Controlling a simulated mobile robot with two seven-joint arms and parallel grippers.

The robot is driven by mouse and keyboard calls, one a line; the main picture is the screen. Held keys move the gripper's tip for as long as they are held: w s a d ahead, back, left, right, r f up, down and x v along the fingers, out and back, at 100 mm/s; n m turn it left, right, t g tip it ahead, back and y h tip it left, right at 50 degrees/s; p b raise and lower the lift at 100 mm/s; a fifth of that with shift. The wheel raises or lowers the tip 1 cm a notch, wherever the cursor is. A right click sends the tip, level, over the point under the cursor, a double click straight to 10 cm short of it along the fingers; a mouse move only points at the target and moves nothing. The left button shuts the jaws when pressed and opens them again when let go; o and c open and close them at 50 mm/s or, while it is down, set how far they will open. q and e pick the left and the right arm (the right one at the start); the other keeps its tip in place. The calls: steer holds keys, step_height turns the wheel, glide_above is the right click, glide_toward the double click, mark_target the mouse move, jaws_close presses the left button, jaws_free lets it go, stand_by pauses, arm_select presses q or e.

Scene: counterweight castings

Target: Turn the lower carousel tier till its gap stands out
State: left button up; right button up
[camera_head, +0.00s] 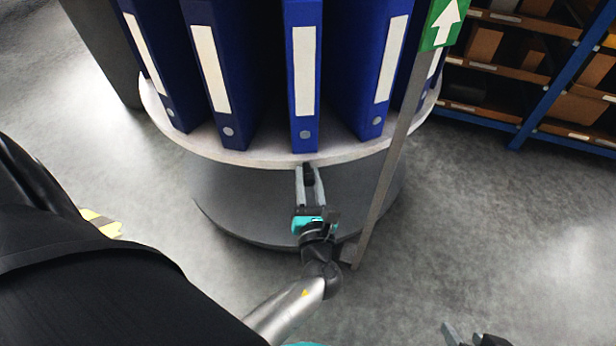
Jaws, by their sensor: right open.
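The lower carousel tier (255,158) is a round pale shelf with several blue binders (303,70) standing on it, white labels facing out. The binders stand apart at fairly even spacing, and no wider empty slot shows on the visible side. The tier's far side is out of view. My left gripper (309,176) is at the front rim, with its fingers on either side of a small dark peg (308,175) under the rim, and appears shut on it. My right gripper (462,335) is open and empty at the bottom edge, partly cut off.
A grey post (385,180) with a green sign (443,24) bearing a white arrow stands just right of my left gripper. A dark round base (240,205) lies under the tier. Blue-framed shelving (545,100) is at the upper right. The floor at right is clear.

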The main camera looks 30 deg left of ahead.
arm_select(q)
jaws_close()
stand_by(0.9)
